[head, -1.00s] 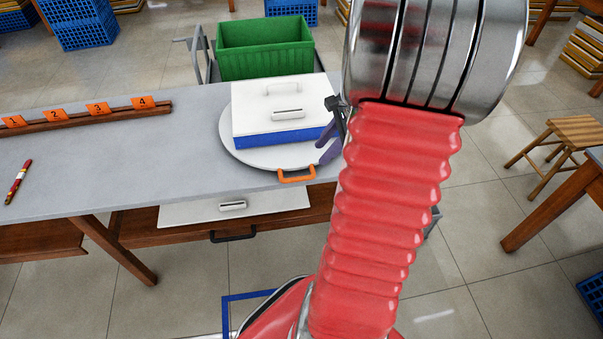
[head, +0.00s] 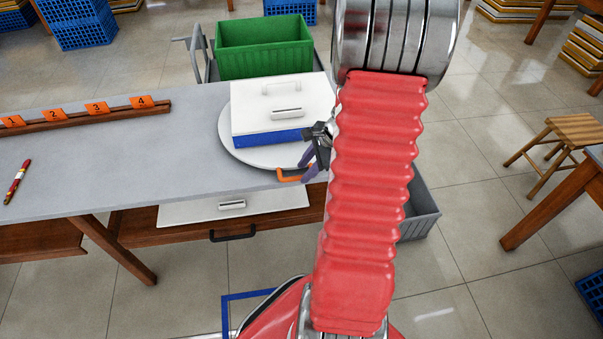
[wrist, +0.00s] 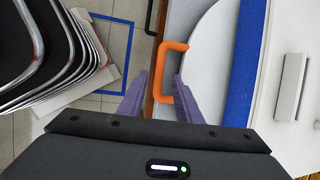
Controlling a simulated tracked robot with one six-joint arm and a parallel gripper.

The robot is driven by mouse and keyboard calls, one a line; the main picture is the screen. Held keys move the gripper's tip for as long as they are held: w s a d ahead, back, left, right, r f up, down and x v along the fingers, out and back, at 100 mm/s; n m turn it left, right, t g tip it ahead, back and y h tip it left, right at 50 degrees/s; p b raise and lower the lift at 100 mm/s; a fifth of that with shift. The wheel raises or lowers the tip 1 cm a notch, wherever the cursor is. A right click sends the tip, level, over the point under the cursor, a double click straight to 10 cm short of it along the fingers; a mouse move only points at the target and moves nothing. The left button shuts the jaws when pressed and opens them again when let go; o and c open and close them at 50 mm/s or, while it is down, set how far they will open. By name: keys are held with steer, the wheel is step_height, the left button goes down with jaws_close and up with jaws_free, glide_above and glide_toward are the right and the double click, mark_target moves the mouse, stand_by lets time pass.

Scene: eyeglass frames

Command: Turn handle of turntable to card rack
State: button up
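The round light-grey turntable (head: 232,147) lies on the table and bears a white box with a blue lower band (head: 262,137). Its orange handle (head: 289,176) sticks out at the front edge of the disc. It also shows in the wrist view (wrist: 168,72). My gripper (wrist: 163,85) has two purple fingers, spread apart and empty, with the handle's free bar close ahead and partly between their tips. In the head view my gripper (head: 310,166) is just above and right of the handle, partly hidden by my red arm. The card rack (head: 80,114) is a brown strip with numbered orange cards at the left.
A red stick (head: 18,182) lies at the table's left. A green crate (head: 264,46) stands behind the table. A drawer with a black handle (head: 233,236) is under it, and a grey bin (head: 422,212) stands right of my arm. The tabletop (head: 120,160) between rack and turntable is clear.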

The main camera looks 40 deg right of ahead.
steer(key=shift+x, duration=1.3)
steer(key=shift+c, duration=0.2)
steer(key=shift+r, duration=0.1)
jaws_close()
steer(key=shift+d, duration=0.1)
steer(key=shift+w, duration=0.1)
